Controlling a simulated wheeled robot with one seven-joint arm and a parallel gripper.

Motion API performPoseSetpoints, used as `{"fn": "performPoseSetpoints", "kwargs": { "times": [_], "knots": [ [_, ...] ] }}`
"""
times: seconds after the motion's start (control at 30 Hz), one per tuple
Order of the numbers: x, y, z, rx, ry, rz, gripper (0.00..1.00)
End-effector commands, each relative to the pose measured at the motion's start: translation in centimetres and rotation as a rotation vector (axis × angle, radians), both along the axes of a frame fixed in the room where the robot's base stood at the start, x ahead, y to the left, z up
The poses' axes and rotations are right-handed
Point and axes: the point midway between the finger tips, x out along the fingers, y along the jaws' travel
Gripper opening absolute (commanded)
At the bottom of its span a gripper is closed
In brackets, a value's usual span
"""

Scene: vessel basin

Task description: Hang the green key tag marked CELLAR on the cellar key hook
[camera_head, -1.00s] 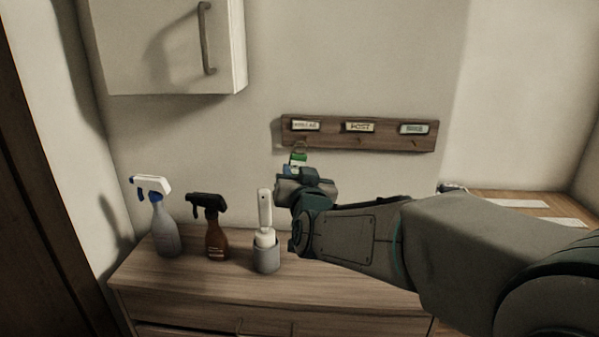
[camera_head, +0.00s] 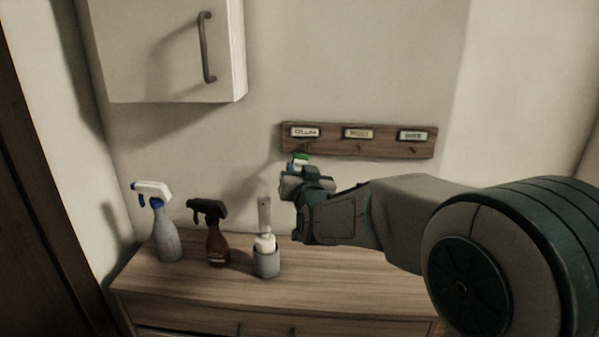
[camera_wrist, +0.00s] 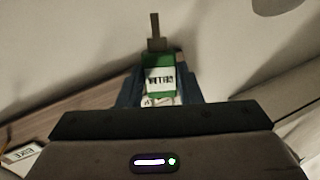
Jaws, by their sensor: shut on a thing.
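The green key tag (camera_head: 301,158) is held upright at the tip of my gripper (camera_head: 297,172). In the wrist view the tag (camera_wrist: 157,77) sits between the blue fingers, its white label facing the camera, lettering too blurred to read. A narrow brownish piece (camera_wrist: 155,32) rises above the tag; I cannot tell whether it is its ring or a hook. The wooden key rack (camera_head: 385,148) is on the wall. The tag appears just below its left label, CELLAR (camera_head: 304,132). The cellar hook is not clearly visible, and I cannot tell whether the tag touches it.
Two more labels, the middle one (camera_head: 358,133) and right one (camera_head: 412,135), have hooks below. On the cabinet top (camera_head: 340,285) stand a white-and-blue spray bottle (camera_head: 164,225), a brown spray bottle (camera_head: 215,235) and a brush in a grey holder (camera_head: 267,262). A wall cupboard (camera_head: 165,60) hangs upper left.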

Motion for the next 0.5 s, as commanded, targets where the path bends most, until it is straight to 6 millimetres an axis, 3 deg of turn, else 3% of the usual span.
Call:
{"fn": "performPoseSetpoints", "kwargs": {
  "times": [0.5],
  "knots": [
    [2.6,-0.1,-1.2,0.0,0.0,-0.001,0.1]
  ]
}}
